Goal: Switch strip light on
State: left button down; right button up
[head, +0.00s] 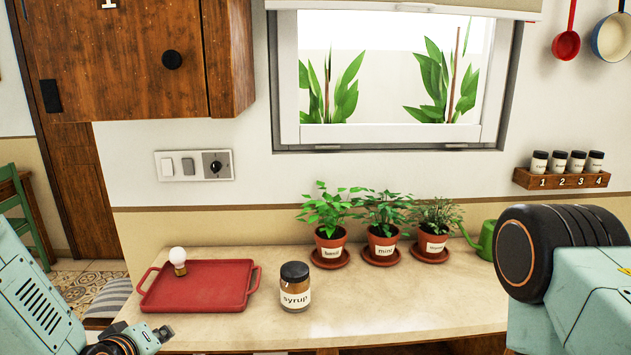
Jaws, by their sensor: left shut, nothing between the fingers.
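I cannot tell the rockers' positions. No strip light can be made out. My left gripper (163,333) is at the bottom left edge, below the red tray and well below the plate; it is shut and empty, and only partly in frame. My right arm fills the lower right, but its gripper is out of frame.
A red tray (204,305) with a white bulb (177,256) on it and a syrup jar (294,287) stand on the counter (400,310). Potted herbs (382,245) line the back. The wooden cabinet (120,55) overhangs the plate. The wall around the plate is clear.

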pick_arm(q)
jog(key=s+d+f+m+g+b, duration=0.1)
jog(key=s+f+m+g, duration=0.1)
jog(key=s+f, duration=0.6)
jog(key=s+d+f+m+g+b, duration=0.2)
jog(key=s+f+g, duration=0.3)
jog(key=s, duration=0.9)
jog(key=s+d+f+m+g+b, duration=0.2)
jog(key=s+f+m+g, duration=0.2)
jog(key=s+f, duration=0.7)
jog(key=shift+s+d, duration=0.2)
jog(key=shift+s, duration=0.35)
jog(key=shift+s+d+r, duration=0.1)
jog(key=shift+s, duration=0.05)
